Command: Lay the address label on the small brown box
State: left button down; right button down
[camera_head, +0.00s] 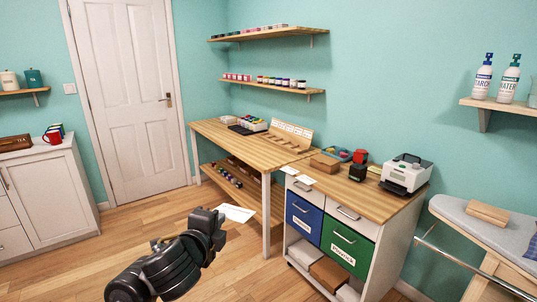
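My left gripper (217,222) is low in the middle of the head view, in front of the wooden table and well short of the cabinet. It appears shut on a flat white sheet, the address label (238,213), which sticks out from its tip to the right. The fingertips are partly hidden. A small brown box (325,162) sits on the cabinet's wooden top, toward the left. My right gripper is not in view.
An ironing board (460,213) stands at right.

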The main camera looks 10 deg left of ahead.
aim_at(318, 156)
jog(key=u, duration=0.55)
jog(key=i, duration=1.4)
jog(key=z, duration=0.85)
jog(key=i, duration=0.5)
jog(key=z, duration=0.45)
